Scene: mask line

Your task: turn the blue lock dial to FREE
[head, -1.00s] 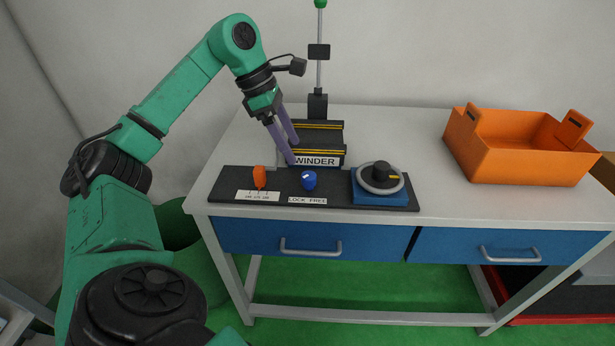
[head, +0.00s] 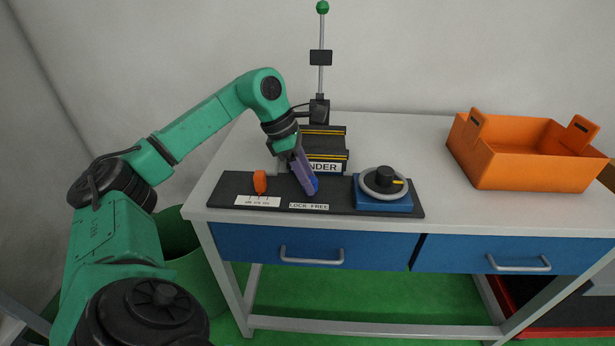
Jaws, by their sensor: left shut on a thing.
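The blue lock dial (head: 315,184) sits on the black control panel (head: 335,208), behind the "LOCK FREE" label (head: 309,206). My left gripper (head: 311,187) comes down from the upper left with its purple fingers at the dial. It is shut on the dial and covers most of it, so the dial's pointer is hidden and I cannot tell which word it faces. My right gripper is not in view.
An orange lever (head: 260,182) stands left of the dial. A black knob (head: 384,176) with a grey ring on a blue base stands to the right. The winder (head: 322,143) and its pole are behind. An orange crate (head: 525,165) is at the right.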

